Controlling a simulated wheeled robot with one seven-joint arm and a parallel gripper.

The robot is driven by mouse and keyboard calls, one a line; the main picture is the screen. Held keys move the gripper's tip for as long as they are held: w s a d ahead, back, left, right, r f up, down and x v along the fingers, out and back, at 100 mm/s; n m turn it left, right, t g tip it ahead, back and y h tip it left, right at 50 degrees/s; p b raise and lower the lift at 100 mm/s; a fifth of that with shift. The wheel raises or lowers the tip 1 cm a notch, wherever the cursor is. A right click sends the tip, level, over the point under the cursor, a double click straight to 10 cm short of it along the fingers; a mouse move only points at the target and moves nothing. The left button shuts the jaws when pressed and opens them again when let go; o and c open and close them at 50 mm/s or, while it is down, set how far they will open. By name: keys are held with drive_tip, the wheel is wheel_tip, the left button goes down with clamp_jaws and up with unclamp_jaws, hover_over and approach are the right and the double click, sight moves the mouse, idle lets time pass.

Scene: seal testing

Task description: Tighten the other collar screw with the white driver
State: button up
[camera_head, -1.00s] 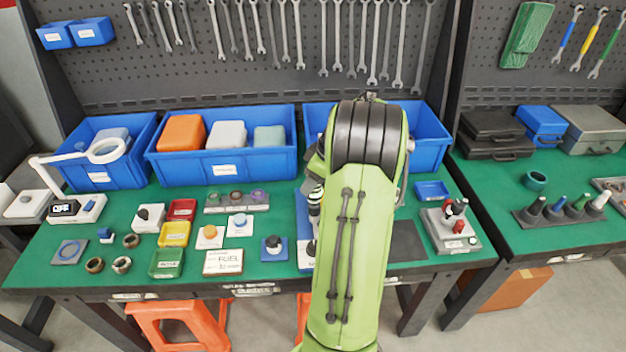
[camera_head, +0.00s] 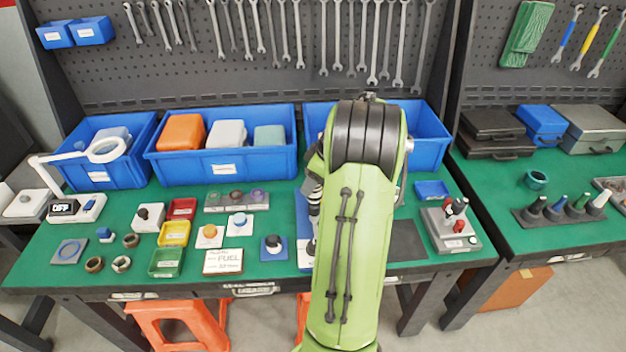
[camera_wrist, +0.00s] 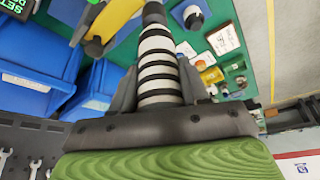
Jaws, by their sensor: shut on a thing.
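My gripper (camera_wrist: 157,85) is shut on a white-and-black banded, rod-shaped tool, which appears to be the white driver (camera_wrist: 158,62). The banded part also shows beside my arm in the head view (camera_head: 315,200). Its far end is at the top edge of the wrist view, so I cannot tell whether it touches anything. A blue plate (camera_head: 303,252) with a pale part on it lies just left of my arm, mostly covered by it. I cannot make out the collar or its screws in either view.
Blue bins (camera_head: 222,170) line the back of the green bench. Small colored trays (camera_head: 167,263) and blocks stand at the left. A grey fixture (camera_head: 452,238) with black and red knobs stands right of my arm. A rack (camera_head: 568,216) of cone-tipped pieces is on the right bench.

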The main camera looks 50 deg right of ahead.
drive_tip(key=shift+r+p, duration=2.25)
drive_tip(key=shift+r, duration=0.4)
drive_tip(key=shift+f, duration=0.1)
